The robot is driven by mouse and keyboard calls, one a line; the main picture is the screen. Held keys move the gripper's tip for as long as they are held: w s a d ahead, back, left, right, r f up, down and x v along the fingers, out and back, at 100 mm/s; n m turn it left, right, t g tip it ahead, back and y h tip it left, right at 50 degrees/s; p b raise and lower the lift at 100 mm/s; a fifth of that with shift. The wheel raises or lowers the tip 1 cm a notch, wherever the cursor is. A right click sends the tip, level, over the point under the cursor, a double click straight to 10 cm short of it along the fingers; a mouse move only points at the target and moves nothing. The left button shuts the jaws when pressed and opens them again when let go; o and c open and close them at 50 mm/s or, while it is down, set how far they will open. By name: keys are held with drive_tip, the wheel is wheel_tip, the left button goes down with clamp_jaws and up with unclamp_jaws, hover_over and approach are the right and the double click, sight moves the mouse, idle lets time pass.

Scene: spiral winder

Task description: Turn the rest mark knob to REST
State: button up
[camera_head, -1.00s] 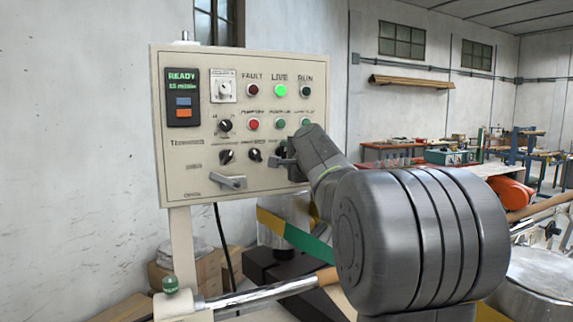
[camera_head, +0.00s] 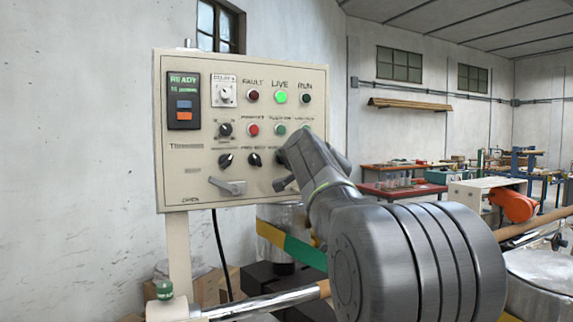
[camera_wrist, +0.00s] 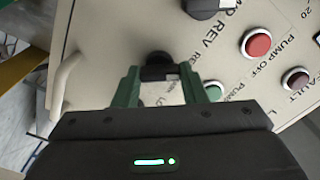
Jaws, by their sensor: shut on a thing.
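A pale control panel (camera_head: 190,196) fills the left of the head view. My gripper (camera_wrist: 158,84) has green fingers, shut on a black knob (camera_wrist: 156,64) in the wrist view. It is the third knob of the panel's lowest knob row, below the green button. A pale mark or surface shows beside it between the fingers, but its setting and label are not readable. In the head view my gripper (camera_head: 281,172) and wrist hide this knob. I cannot confirm from a label that it is the rest mark knob.
Two black knobs (camera_head: 226,160) (camera_head: 255,159) stand left of the held one. A red button (camera_wrist: 257,43) and a green button (camera_wrist: 213,91) are close to the fingers. The LIVE lamp (camera_head: 280,97) glows green.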

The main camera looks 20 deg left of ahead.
idle(0.4)
drive_tip(key=o, duration=1)
drive_tip(key=b+v, duration=0.3)
drive_tip(key=v, duration=1)
drive_tip(key=shift+s+d, duration=0.25)
drive_tip(key=shift+d, duration=0.1)
drive_tip(key=p+x, duration=0.3)
drive_tip(key=x, duration=1.1)
drive_tip(key=shift+s+d, duration=0.1)
drive_tip(key=shift+s, duration=0.05)
